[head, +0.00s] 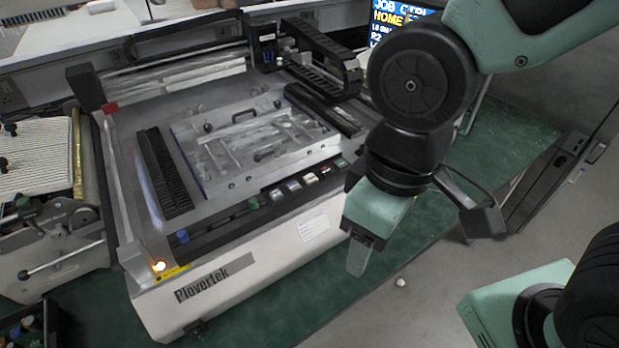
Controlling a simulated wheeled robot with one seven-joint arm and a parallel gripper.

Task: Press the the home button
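A machine marked Plovertek (235,285) stands on a green surface. My gripper (359,257) points down just right of the machine's front panel, apart from the buttons. Its fingers look like one pale block from this side, so their opening is not clear.
A blue and a green knob (253,202) stand on the strip left of the buttons. A screen (404,14) at the back, partly hidden by my arm, shows "JOB" and "HOME". A ribbed cable chain (320,45) rises at the machine's back right. The green surface (440,215) right of the machine is clear.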

